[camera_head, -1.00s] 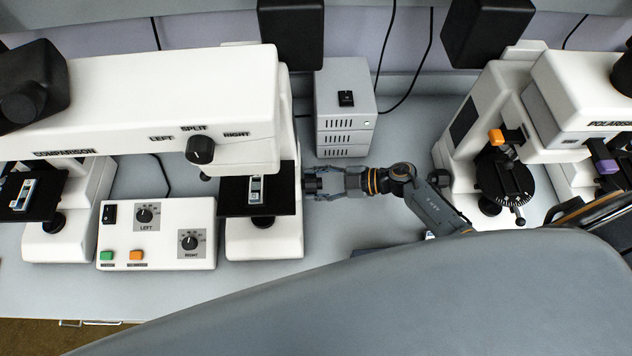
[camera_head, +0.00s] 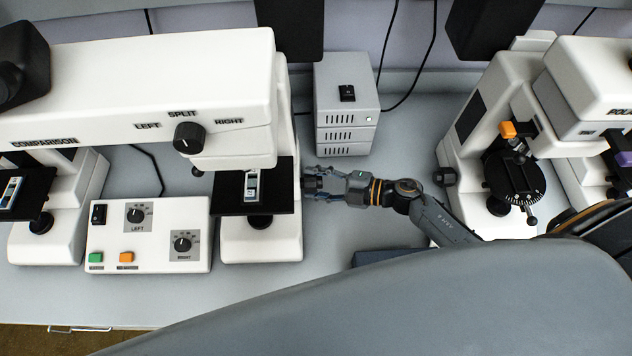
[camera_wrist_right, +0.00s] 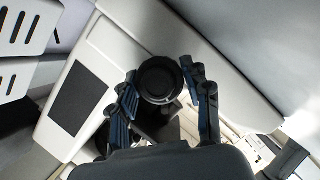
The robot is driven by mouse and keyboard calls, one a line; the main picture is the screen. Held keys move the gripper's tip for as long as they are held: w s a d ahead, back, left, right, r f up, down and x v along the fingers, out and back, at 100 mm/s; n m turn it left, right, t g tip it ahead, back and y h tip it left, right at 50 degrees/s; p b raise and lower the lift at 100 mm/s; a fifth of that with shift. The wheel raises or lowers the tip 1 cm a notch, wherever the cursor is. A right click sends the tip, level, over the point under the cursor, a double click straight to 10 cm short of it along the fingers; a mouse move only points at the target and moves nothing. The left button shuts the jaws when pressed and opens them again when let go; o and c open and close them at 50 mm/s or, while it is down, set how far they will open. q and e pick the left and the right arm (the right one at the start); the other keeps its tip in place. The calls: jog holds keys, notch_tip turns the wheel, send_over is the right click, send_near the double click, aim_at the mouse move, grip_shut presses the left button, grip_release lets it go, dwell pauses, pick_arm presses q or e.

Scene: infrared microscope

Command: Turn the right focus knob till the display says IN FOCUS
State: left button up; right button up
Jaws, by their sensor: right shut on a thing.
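The comparison microscope (camera_head: 130,88) stands at the left in the head view. Its right focus knob is a round black knob (camera_wrist_right: 159,80) in the right wrist view, on the right side of the right stand (camera_head: 262,235). My right gripper (camera_head: 317,184) reaches it from the right and is shut on it, one finger on each side. The fingers also show around the knob in the wrist view. A slide lies on the right black stage (camera_head: 230,198). No IN FOCUS text is readable in these frames. My left gripper is not in view.
A control box (camera_head: 150,240) with LEFT and RIGHT dials stands between the two stands. A grey box (camera_head: 345,110) is behind my gripper. A polarising microscope (camera_head: 465,150) stands at the right, close to my right arm. Dark monitor-like panels (camera_head: 290,28) hang at the back.

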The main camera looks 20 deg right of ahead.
jog(key=o, duration=1.1)
jog(key=shift+o, duration=0.2)
jog(key=v, duration=1.2)
jog(key=shift+r, duration=0.1)
